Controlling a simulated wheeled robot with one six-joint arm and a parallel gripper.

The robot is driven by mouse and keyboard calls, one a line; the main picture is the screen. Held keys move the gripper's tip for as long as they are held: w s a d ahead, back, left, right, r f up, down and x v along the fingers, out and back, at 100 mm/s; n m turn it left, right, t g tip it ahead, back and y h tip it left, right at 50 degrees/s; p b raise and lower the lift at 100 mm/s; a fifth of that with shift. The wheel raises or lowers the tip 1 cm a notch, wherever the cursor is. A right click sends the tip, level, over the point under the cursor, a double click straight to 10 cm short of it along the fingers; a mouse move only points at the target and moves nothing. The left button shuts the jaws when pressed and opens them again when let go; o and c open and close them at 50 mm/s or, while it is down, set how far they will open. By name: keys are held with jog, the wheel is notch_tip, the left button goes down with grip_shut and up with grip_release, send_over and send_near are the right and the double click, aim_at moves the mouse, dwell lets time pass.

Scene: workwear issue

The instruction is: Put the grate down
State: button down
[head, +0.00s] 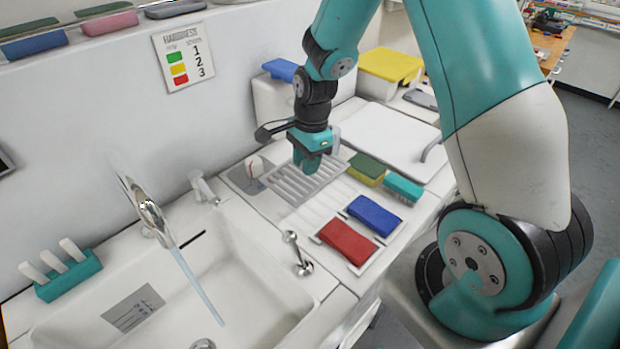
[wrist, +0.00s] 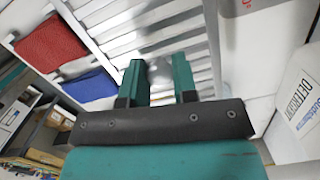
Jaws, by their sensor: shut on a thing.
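The grate (head: 292,186) is a grey slatted panel over the white ribbed counter, right of the sink, in the head view. My gripper (head: 308,168) points down and is shut on it near its right part. In the wrist view the two teal fingers of my gripper (wrist: 160,82) reach in over pale slats. I cannot tell whether the grate touches the counter.
A grey patch with a small round white-and-red thing (head: 254,166) lies left of the grate. The sink (head: 240,270) and tap are at front left.

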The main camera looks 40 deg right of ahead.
aim_at(307, 181)
jog(key=shift+f+p, duration=0.45)
jog(key=shift+f, duration=2.55)
jog(key=shift+f, duration=0.15)
jog(key=c, duration=0.9)
grip_release()
jog(key=r, duration=0.4)
jog(key=d+r+b, duration=0.1)
jog(key=r, duration=0.3)
jog(key=r+b, duration=0.1)
jog(key=r, duration=0.3)
jog(key=shift+s+d, duration=0.1)
jog(key=shift+d, duration=0.1)
jog(key=s+a+r+n+y, duration=0.1)
jog(key=s+a+r+n, duration=0.5)
jog(key=s+a+n, duration=0.3)
jog(key=s+a+r+n+y, duration=0.1)
jog(key=s+a+r+n, duration=0.5)
jog(key=s+n, duration=0.6)
jog(key=a+n, duration=0.2)
jog(key=n, duration=0.2)
jog(key=shift+s+a+r+y, duration=0.15)
jog(key=shift+a+r+y, duration=0.2)
jog(key=shift+r+y, duration=0.05)
